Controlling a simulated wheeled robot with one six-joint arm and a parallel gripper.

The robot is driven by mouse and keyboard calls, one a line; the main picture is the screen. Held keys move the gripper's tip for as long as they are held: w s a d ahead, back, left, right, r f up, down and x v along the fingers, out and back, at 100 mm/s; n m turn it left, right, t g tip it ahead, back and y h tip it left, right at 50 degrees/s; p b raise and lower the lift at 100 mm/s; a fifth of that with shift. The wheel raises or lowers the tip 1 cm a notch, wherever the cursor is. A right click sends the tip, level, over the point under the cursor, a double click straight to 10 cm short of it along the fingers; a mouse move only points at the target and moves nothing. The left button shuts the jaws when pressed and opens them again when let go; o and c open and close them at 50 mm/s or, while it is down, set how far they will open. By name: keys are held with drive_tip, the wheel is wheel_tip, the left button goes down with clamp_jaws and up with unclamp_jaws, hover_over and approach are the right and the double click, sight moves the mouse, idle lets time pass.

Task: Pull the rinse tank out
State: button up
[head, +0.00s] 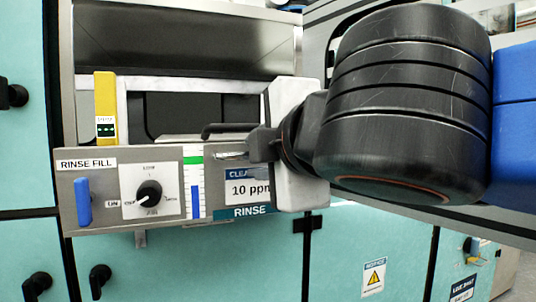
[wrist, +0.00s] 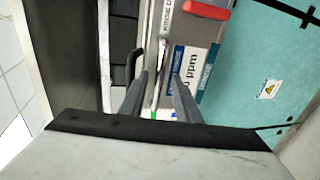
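The rinse tank (head: 250,211) has a grey front panel with a RINSE label and a "10 ppm" sign. Its panel also shows in the wrist view (wrist: 200,35). A black bar handle (head: 225,127) stands at the panel's top edge, its right part hidden behind my gripper. My gripper (head: 262,146) is at the right of this handle, in front of the panel top. In the wrist view my gripper (wrist: 160,75) has its two fingers apart, with the thin handle and panel edge showing between them. Contact with the handle cannot be told.
A dial knob (head: 149,193), a blue lever (head: 83,202) and a green-blue gauge (head: 194,182) sit on the panel's left. A yellow module (head: 105,108) stands behind it. A red handle (wrist: 207,9) shows in the wrist view. Teal cabinet fronts (head: 215,265) lie below.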

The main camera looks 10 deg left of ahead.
drive_tip(key=shift+s+r, duration=0.1)
drive_tip(key=shift+s, duration=0.05)
drive_tip(key=v, duration=1.7)
idle(0.9)
idle(0.3)
drive_tip(key=w+d+f+m+g+h, duration=0.1)
drive_tip(key=w+d+f+m+h, duration=0.2)
drive_tip(key=w+d+f, duration=0.35)
drive_tip(key=w+d+f+m+g+h, duration=0.1)
drive_tip(key=w+d+f+m+h, duration=0.15)
drive_tip(key=f, duration=0.65)
drive_tip(key=w+d+f+m+g+h, duration=0.25)
drive_tip(key=w+d+f, duration=0.25)
drive_tip(key=f, duration=0.3)
drive_tip(key=s+d+f+m+g, duration=0.1)
drive_tip(key=d+f+m+g, duration=0.1)
drive_tip(key=d+f+m, duration=0.6)
drive_tip(key=s+d+f+m+g, duration=0.2)
drive_tip(key=d+f+m, duration=0.6)
drive_tip(key=f, duration=0.7)
drive_tip(key=shift+f, duration=0.35)
